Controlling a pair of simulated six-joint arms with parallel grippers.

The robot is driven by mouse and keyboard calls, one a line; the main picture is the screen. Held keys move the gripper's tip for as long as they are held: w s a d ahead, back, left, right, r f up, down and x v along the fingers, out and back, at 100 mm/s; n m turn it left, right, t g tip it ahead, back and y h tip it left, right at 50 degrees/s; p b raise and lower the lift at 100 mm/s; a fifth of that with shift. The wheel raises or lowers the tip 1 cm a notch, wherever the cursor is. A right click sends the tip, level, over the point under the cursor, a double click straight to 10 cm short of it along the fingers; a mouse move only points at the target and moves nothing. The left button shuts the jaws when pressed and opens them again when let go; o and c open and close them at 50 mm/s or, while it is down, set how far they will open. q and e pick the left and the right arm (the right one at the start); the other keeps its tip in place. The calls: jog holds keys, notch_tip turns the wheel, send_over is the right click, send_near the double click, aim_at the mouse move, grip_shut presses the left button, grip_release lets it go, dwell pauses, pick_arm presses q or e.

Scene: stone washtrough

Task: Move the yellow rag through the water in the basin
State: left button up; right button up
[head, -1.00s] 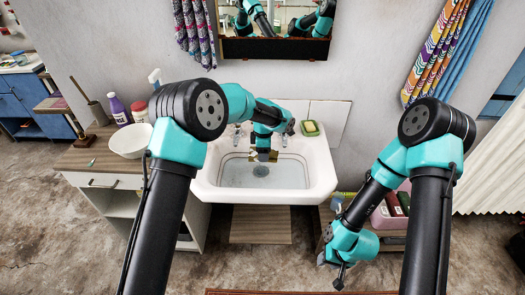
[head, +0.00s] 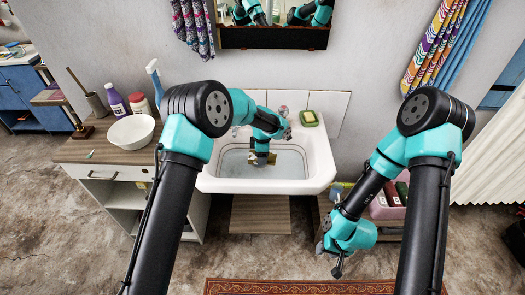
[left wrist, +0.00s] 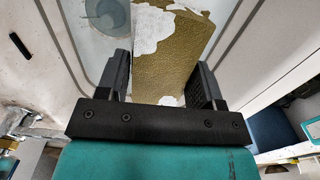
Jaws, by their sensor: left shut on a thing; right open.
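The yellow rag (left wrist: 172,45) looks olive-yellow in the left wrist view and lies between my left fingers (left wrist: 165,80). Ragged white patches cover parts of it; I cannot tell whether they are foam or water surface. In the head view, my left gripper (head: 261,161) points down inside the white basin (head: 210,184), shut on the rag, with only a small bit of the rag showing. Grey-blue water (head: 285,165) stands in the basin around it. The round drain (left wrist: 105,14) shows beside the rag. My right gripper (head: 337,268) is open, low, right of the basin.
A white bowl (head: 131,132) and bottles (head: 116,102) stand on the left counter. A crate (head: 385,212) with bottles is at the right. A red rug (head: 290,287) lies in front.

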pick_arm(q)
jog(key=shift+f, duration=4.3)
jog(key=shift+d, duration=1.55)
jog(key=shift+a, duration=0.1)
jog(key=shift+a, duration=2.95)
jog(key=shift+d, duration=0.1)
